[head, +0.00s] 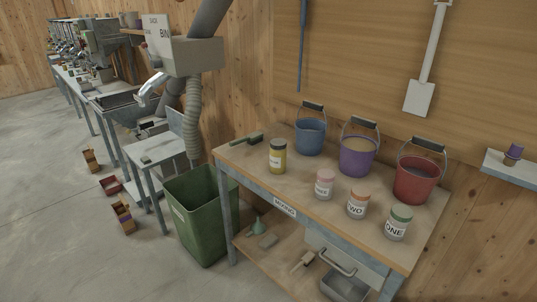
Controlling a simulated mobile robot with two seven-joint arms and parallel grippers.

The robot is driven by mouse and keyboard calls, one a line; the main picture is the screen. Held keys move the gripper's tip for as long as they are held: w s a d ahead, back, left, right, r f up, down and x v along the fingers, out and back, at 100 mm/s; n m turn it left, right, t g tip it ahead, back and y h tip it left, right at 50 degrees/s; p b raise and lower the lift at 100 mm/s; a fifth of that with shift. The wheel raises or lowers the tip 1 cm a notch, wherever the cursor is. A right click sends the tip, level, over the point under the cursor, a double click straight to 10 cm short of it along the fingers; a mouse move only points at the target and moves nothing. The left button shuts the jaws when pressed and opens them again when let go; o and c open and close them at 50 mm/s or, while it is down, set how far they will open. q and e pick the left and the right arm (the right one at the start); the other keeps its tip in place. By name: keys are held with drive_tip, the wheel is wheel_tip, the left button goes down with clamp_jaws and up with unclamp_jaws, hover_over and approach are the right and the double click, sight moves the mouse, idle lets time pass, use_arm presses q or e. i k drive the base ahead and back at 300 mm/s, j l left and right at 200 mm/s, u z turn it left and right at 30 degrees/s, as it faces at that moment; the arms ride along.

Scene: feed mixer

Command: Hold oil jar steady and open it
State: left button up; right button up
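A jar of yellow contents (277,160) with a dark lid and a white label stands upright near the left end of the mixing table (240,158). Its label is too small to read, but its yellow contents look like oil. The lid is on it. Neither of my grippers shows in the head view, and nothing touches the jar.
Three smaller lidded jars (324,186), (357,204), (398,223) stand along the table's front. Blue (310,138), purple (357,157) and red (415,182) buckets stand behind. A brush (246,139) lies at back left. A green bin (200,220) stands left of the table.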

sight(277, 159)
drive_tip(key=z, duration=0.55)
drive_tip(key=i+j+z, duration=0.1)
drive_tip(key=j+z, duration=0.35)
drive_tip(key=i+j+z, duration=0.1)
drive_tip(key=j+z, duration=0.2)
drive_tip(key=z, duration=0.2)
drive_tip(key=k+j+z, duration=0.1)
drive_tip(key=j+z, duration=0.3)
drive_tip(key=j, duration=1.15)
drive_tip(key=k+j+z, duration=0.1)
drive_tip(key=j, duration=0.55)
drive_tip(key=k+j, duration=0.15)
drive_tip(key=j, duration=0.5)
